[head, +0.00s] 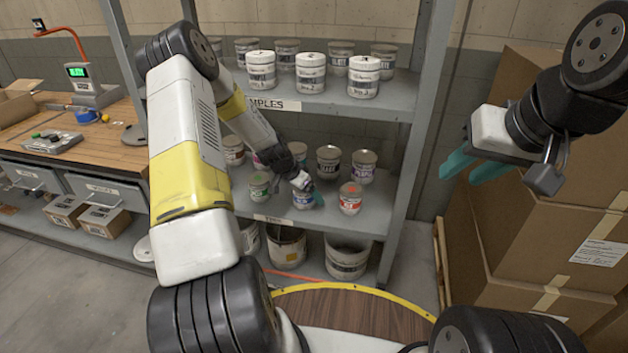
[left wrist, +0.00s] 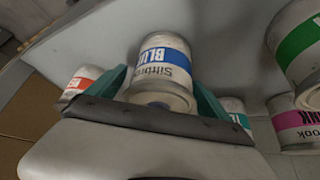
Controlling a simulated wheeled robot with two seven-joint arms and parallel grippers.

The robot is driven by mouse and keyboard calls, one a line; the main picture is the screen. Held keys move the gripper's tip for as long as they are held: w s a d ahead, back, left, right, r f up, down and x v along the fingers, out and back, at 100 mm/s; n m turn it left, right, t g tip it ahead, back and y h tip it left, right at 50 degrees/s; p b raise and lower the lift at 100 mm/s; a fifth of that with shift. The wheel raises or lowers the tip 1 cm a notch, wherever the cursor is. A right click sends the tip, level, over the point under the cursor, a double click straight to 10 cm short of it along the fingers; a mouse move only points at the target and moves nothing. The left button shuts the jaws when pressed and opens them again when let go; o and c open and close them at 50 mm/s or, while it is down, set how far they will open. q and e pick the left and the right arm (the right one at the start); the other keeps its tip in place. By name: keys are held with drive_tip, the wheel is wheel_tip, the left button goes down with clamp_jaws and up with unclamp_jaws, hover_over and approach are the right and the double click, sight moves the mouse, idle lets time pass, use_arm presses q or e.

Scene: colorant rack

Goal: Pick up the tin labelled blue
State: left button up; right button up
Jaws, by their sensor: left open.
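The tin labelled blue (head: 303,201) stands in the front row of the rack's middle shelf, partly hidden by my left gripper (head: 308,192) in the head view. In the left wrist view the same tin (left wrist: 165,55) appears upside down, its blue band reading "BLU" with the rest cut off by shadow or curve. The teal fingers of my left gripper (left wrist: 160,88) are open, one on each side of the tin. I cannot tell whether they touch it. My right gripper (head: 458,178) is open and empty, in the air in front of the cardboard boxes.
More tins, including a purple one (head: 364,166), stand behind. The upper shelf (head: 300,103) holds pale sample tins. Stacked cardboard boxes (head: 545,220) fill the right side.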

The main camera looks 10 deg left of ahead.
use_arm(q)
drive_tip(key=shift+c, duration=0.2)
drive_tip(key=c, duration=1.4)
drive_tip(key=shift+c, duration=1.3)
drive_tip(key=shift+r, duration=0.2)
